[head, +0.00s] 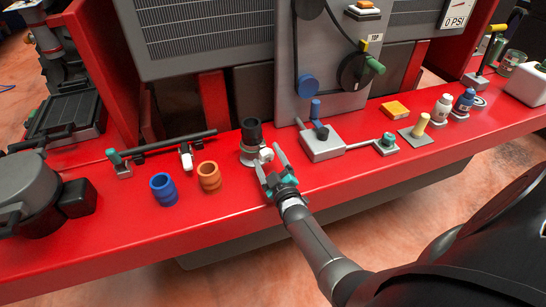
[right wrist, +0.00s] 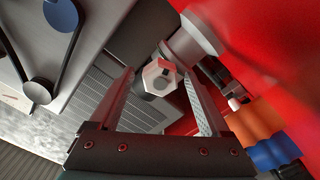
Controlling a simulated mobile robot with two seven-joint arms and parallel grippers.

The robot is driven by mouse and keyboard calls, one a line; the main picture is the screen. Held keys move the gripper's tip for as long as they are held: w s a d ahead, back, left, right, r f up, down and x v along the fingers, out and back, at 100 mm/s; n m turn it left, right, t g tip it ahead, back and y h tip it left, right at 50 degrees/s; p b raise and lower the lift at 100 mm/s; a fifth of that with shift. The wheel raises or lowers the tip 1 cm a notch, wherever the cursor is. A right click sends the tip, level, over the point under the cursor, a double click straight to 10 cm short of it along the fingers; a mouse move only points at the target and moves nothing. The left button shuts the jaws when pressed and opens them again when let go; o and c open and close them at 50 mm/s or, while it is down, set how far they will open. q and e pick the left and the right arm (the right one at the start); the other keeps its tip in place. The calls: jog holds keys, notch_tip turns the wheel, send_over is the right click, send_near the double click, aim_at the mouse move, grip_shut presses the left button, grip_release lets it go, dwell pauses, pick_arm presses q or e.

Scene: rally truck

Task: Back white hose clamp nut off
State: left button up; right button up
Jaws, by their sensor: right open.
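The white hose clamp nut (head: 265,154) sticks out from the side of the grey clamp (head: 248,157) around the base of a black upright hose (head: 251,131). In the right wrist view, the white hexagonal nut (right wrist: 160,77) faces the camera, with the pale clamp body (right wrist: 190,42) behind it. My right gripper (head: 268,157) is open, coming from the front right. Its fingers lie on either side of the nut, and in the wrist view (right wrist: 159,76) gaps show between nut and fingers. Whether the tips reach past the nut is unclear. I see no left gripper.
Orange (head: 209,175) and blue (head: 163,187) ringed pieces stand left of the clamp on the red bumper (head: 120,232). A black bar (head: 170,143) lies behind them. A grey box (head: 322,145) with a lever sits to the right. A grey panel (head: 325,85) rises behind.

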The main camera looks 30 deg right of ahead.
jog(key=p+v, duration=0.2)
jog(key=v, duration=1.3)
jog(key=shift+a, duration=0.15)
jog(key=s+a+f+g+y+b, duration=0.1)
jog(key=s+a+f+g+b, duration=0.15)
jog(key=f, duration=0.65)
jog(key=s+a+f+m+g+y+b, duration=0.1)
jog(key=s+a+f+g+b, duration=0.2)
jog(key=f, duration=0.6)
jog(key=s+a+f+g+y+b, duration=0.1)
jog(key=s+a+f+g+y, duration=0.15)
jog(key=s+f, duration=0.45)
jog(key=s+f+m+g+b, duration=0.1)
jog(key=s+f+g+b, duration=0.3)
jog(key=s+f, duration=1.3)
jog(key=s+a+g, duration=0.1)
jog(key=s+g, duration=0.2)
jog(key=g, duration=0.1)
jog(key=shift+s+g, duration=0.25)
jog(key=shift+g, duration=0.05)
